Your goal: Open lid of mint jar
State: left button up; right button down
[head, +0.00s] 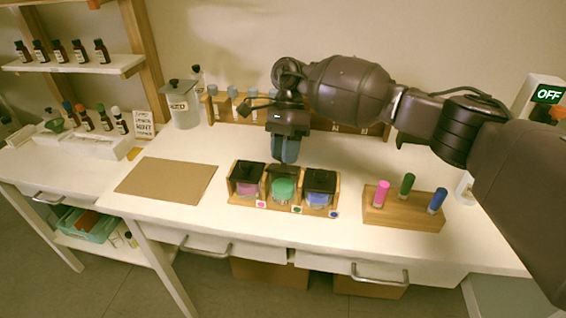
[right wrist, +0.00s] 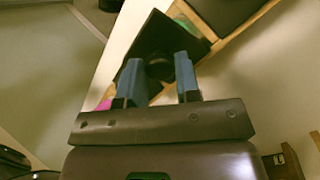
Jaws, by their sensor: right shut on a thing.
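Three square jars stand in a wooden holder (head: 240,205): a pink one (head: 247,189), a green one (head: 284,189) in the middle, which I take for the mint jar, and a blue one (head: 318,198). The pink and blue jars have black lids. My right gripper (head: 286,159) points down just above and behind the green jar. In the right wrist view its blue fingers (right wrist: 159,75) are on both sides of the round knob of a black square lid (right wrist: 150,37). Some green shows beside this lid. Its exact height above the jar is hard to tell. My left gripper is not in view.
A wooden block (head: 385,214) with pink, green and blue sticks stands at the right. A brown mat (head: 167,181) lies at the left. A lidded canister (head: 183,110) and a row of bottles in a rack (head: 340,125) stand behind. The front table strip is clear.

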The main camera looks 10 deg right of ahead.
jog(key=shift+w+f+b, duration=0.2)
jog(key=shift+f+b, duration=0.1)
jog(key=shift+w+d+r+g+b, duration=0.1)
jog(key=shift+r+g+b, duration=0.2)
jog(key=shift+g+b, duration=0.2)
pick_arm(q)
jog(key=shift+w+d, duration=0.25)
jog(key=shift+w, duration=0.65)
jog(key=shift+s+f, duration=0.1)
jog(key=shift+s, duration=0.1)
pick_arm(e)
jog(key=shift+r, duration=0.1)
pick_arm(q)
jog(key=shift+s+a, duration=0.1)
pick_arm(e)
jog(key=c, duration=0.8)
grip_release()
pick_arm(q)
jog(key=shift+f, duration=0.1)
